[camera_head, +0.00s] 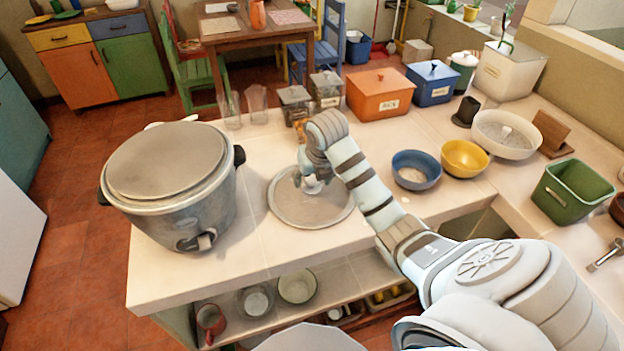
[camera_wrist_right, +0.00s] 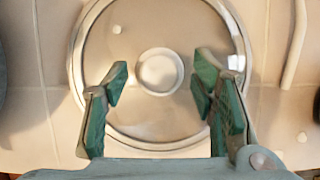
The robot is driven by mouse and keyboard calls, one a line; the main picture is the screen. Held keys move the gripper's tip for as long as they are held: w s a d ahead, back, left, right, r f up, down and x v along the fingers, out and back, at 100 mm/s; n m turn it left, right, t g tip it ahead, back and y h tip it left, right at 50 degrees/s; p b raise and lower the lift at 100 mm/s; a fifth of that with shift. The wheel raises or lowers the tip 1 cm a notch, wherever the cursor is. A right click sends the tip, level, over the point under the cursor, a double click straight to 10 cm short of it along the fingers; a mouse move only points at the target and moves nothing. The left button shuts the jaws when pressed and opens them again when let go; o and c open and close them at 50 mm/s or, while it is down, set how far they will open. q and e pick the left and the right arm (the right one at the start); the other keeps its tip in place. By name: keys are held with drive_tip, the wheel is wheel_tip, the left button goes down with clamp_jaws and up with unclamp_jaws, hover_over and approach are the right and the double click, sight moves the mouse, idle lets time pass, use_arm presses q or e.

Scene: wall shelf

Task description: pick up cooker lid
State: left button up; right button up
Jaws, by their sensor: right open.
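The cooker lid (camera_head: 287,206) is a round grey disc lying flat on the counter, to the right of the large grey cooker (camera_head: 175,225). In the right wrist view the lid (camera_wrist_right: 120,122) fills the middle, with its pale round knob (camera_wrist_right: 160,71) near the centre. My right gripper (camera_head: 312,183) is over the lid at the knob. Its green-padded fingers (camera_wrist_right: 160,85) are open, one on each side of the knob and apart from it. The cooker has its own flat round top in place. My left gripper is not in view.
Glasses (camera_head: 257,104), an orange box (camera_head: 380,95) and a blue box (camera_head: 432,84) stand behind the lid. A blue bowl (camera_head: 416,170) and a yellow bowl (camera_head: 464,158) are to the right. The counter in front of the lid is clear.

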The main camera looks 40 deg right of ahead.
clamp_jaws()
idle(0.5)
